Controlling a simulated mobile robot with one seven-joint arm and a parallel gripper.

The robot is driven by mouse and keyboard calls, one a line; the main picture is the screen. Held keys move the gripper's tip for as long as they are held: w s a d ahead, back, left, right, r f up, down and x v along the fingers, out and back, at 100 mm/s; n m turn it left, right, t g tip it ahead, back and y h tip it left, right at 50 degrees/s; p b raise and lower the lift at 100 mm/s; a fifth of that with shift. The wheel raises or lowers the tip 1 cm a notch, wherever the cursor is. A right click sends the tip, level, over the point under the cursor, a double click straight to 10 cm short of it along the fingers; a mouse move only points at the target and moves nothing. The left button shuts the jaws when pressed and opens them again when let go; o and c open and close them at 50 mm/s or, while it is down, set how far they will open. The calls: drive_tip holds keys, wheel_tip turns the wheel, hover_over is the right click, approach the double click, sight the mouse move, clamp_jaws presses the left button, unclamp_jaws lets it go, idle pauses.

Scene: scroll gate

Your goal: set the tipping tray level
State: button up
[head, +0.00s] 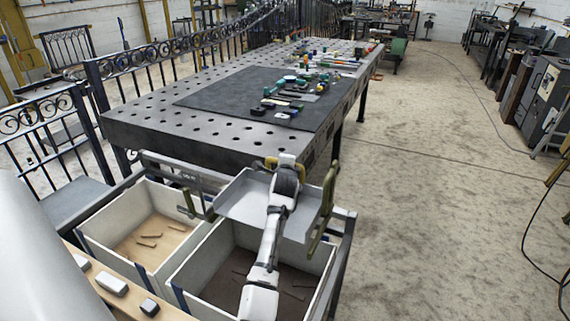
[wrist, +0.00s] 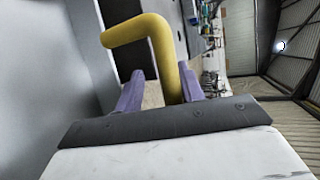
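The tipping tray (head: 238,205) is a pale grey pan hung above the front bins, between an olive bracket on its right and a bar on its left. It looks tilted; my arm hides its middle and part of its right side. A yellow handle (head: 270,162) stands at its far edge. My gripper (head: 285,166) is at this handle. In the wrist view the bent yellow handle (wrist: 172,62) passes between the purple fingers of my gripper (wrist: 162,72). A gap shows between the handle and the left finger, so the gripper is open around it.
Below the tray are a left bin (head: 88,238) and a right bin (head: 183,294), each holding small pieces. A ledge (head: 128,308) with several blocks is at front left. A perforated metal table (head: 150,126) stands behind.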

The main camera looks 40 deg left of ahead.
drive_tip(key=shift+r, duration=0.25)
drive_tip(key=shift+s+d+r+p, duration=0.25)
drive_tip(key=shift+s+p, duration=0.2)
drive_tip(key=shift+p, duration=0.15)
drive_tip(key=p+v, duration=0.5)
drive_tip(key=v, duration=0.7)
drive_tip(key=shift+s+d, duration=0.2)
drive_tip(key=shift+d, duration=0.15)
drive_tip(key=shift+f, duration=0.1)
